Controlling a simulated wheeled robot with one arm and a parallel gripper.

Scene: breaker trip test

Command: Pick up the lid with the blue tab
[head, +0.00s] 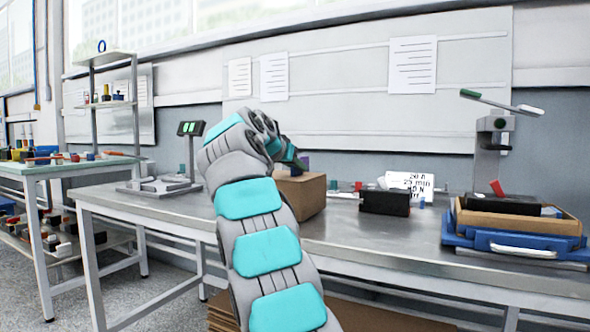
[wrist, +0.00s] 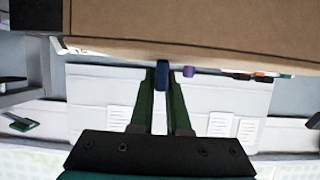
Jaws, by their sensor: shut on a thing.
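My gripper (wrist: 161,80) is shut on a blue tab (wrist: 161,67), its two dark green fingers on either side of it. The tab meets the edge of a broad brown surface (wrist: 190,28) that fills the top of the wrist view. I cannot tell whether this is the lid or the box, or whether the lid is raised. In the head view, my gripper (head: 292,157) is mostly hidden by my arm, just above a brown cardboard box (head: 307,196) on the bench. A purple tab (wrist: 188,71) shows beside the blue one, outside my fingers.
The metal bench (head: 350,235) also holds a black box (head: 385,202), a white sign (head: 410,184) and small coloured pieces. At right, a blue case (head: 490,240) stands by a grey press (head: 490,150). A device with a green display (head: 190,128) stands at left.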

